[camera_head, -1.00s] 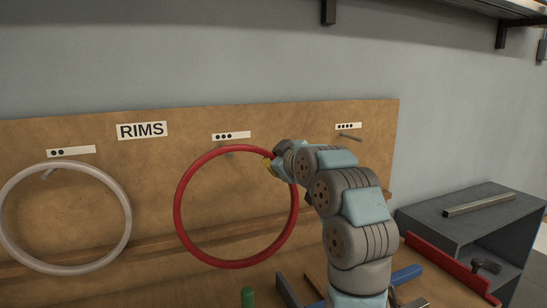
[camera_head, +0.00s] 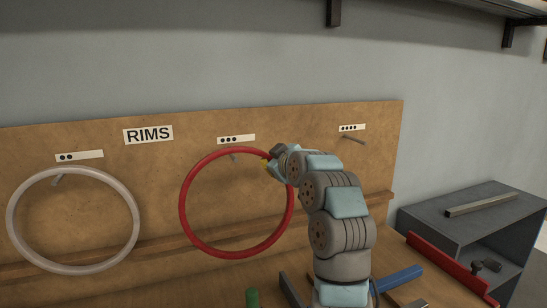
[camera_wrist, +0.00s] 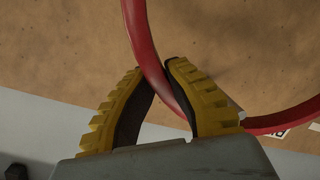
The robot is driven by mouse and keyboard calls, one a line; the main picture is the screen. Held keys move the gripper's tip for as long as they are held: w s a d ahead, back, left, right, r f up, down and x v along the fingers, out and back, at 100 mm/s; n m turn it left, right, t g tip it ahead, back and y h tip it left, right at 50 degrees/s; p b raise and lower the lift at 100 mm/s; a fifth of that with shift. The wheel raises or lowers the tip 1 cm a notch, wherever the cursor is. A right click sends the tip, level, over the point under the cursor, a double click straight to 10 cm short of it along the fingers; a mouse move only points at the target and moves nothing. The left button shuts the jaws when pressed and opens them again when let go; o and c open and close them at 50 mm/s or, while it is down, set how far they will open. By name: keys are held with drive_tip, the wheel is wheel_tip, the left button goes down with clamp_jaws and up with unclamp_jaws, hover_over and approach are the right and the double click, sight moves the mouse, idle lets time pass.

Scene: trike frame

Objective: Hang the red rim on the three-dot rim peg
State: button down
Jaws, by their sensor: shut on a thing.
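The red rim (camera_head: 184,205) is upright in front of the board, below the three-dot label (camera_head: 236,139). My gripper (camera_head: 268,163) is shut on the rim's upper right part. In the wrist view, my yellow-backed fingers (camera_wrist: 158,78) pinch the red tube (camera_wrist: 143,45) between their tips. The three-dot peg (camera_head: 234,158) shows just below the top of the rim, within its opening as seen from the head camera. I cannot tell whether the peg's tip passes through the rim or stays behind it.
A pale rim (camera_head: 134,225) hangs at the two-dot peg (camera_head: 57,180) on the left. The four-dot peg (camera_head: 353,139) on the right is empty. A ledge (camera_head: 160,246) runs along the board. A grey cabinet (camera_head: 440,225) and red bar (camera_head: 450,268) stand at right.

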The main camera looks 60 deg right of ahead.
drive_tip(key=shift+p+x, duration=0.4)
drive_tip(key=shift+x, duration=1.9)
drive_tip(key=c, duration=1.2)
unclamp_jaws()
drive_tip(key=shift+o, duration=0.2)
drive_tip(key=v, duration=1.2)
drive_tip(key=shift+f, duration=0.1)
